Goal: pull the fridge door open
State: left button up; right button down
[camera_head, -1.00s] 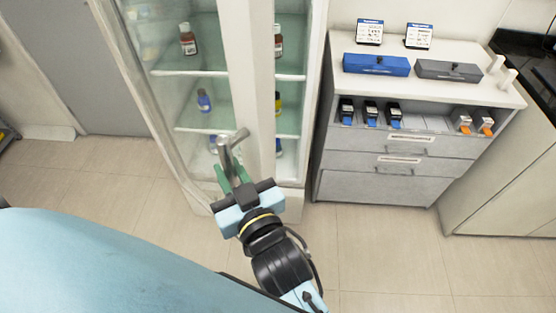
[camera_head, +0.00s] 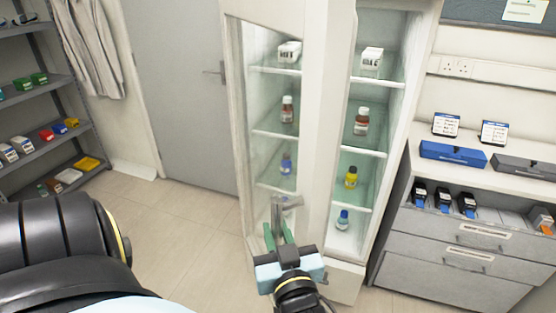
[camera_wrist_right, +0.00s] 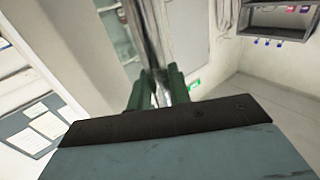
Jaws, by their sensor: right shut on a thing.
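The white fridge (camera_head: 398,182) stands in the middle of the head view. Its glass door (camera_head: 262,105) is on the left side and stands partly open, with shelves showing directly to the right of the door's white edge. The metal bar handle (camera_head: 279,207) is on the door's lower part. My right gripper (camera_head: 280,236), with green fingers, is shut on the handle. In the right wrist view the right gripper's fingers (camera_wrist_right: 158,88) close around the shiny handle bar (camera_wrist_right: 150,38). My left gripper is out of view.
Bottles such as a yellow one (camera_head: 351,178) stand on the fridge shelves. A grey drawer cabinet (camera_head: 452,268) is close on the right. A grey shelf rack (camera_head: 45,85) stands at far left. Floor (camera_head: 190,215) is clear left of the fridge.

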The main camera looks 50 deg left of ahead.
jog(key=c, duration=1.3)
grip_release()
jog(key=shift+c, duration=0.2)
jog(key=shift+d, duration=0.1)
jog(key=v, duration=1.3)
jog(key=shift+p, duration=0.3)
